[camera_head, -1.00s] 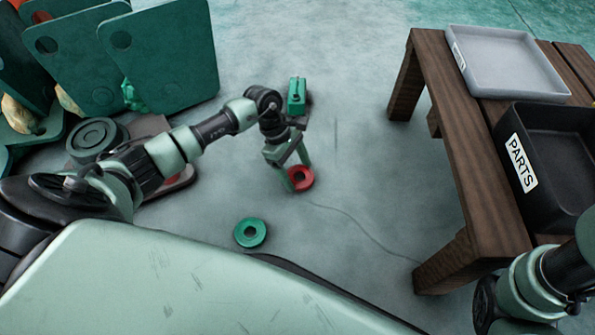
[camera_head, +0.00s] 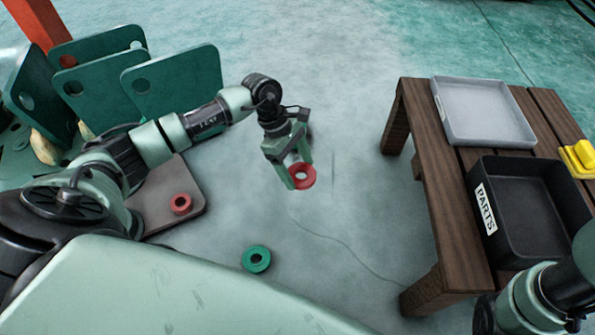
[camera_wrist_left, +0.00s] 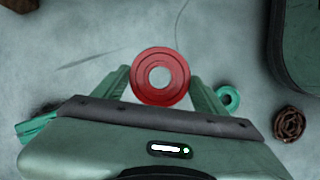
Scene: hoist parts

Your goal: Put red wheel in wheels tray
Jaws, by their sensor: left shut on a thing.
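My left gripper (camera_head: 301,174) is shut on a red wheel (camera_head: 302,183), a ring with a pale centre hole, and holds it over the floor. In the left wrist view the red wheel (camera_wrist_left: 147,91) sits between both fingers (camera_wrist_left: 160,90). A light grey, empty tray (camera_head: 484,112) stands on the wooden table to the right, well apart from the gripper; its label is not readable here. A second red ring (camera_head: 181,204) lies on a brownish mat at the left. My right gripper is out of view.
A black tray (camera_head: 530,247) labelled PARTS and a yellow object (camera_head: 578,158) share the wooden table (camera_head: 437,220). A green wheel (camera_head: 257,259) lies on the floor. Green plates (camera_head: 172,82) stand at the left. The floor between gripper and table looks clear.

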